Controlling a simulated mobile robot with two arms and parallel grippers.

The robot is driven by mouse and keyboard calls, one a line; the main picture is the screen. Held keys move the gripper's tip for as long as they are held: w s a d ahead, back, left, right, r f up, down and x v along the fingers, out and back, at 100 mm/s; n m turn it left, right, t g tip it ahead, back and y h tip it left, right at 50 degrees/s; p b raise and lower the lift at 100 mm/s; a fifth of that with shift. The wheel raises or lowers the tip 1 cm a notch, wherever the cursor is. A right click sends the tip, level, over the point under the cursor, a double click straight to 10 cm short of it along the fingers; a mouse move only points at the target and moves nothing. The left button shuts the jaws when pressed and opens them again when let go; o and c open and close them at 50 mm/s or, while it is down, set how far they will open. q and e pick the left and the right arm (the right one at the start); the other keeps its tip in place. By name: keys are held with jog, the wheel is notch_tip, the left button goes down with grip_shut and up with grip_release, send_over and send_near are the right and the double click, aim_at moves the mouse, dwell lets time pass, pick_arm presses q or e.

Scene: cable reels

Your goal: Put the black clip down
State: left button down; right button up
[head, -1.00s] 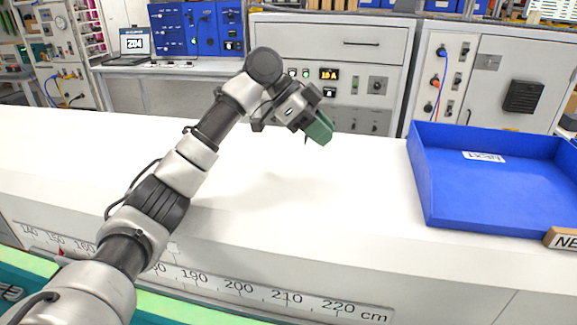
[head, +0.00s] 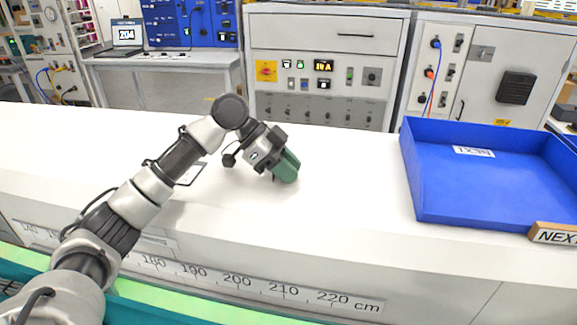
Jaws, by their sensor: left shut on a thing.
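My left gripper (head: 286,168) reaches in from the left and is low over the middle of the white bench (head: 345,190). Its green fingers point down and to the right. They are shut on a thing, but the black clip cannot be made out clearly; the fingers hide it. I cannot tell whether it touches the bench top. My right gripper is out of view.
A blue tray (head: 425,205) with a "NEXT" label stands on the bench at the right. A dark-outlined white patch (head: 190,174) lies partly behind my left arm. A ruler strip (head: 240,281) runs along the bench front. The bench between gripper and tray is clear.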

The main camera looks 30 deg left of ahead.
pick_arm(q)
jog(key=c, duration=1)
grip_release()
jog(key=b+v, duration=0.2)
jog(key=v, duration=1)
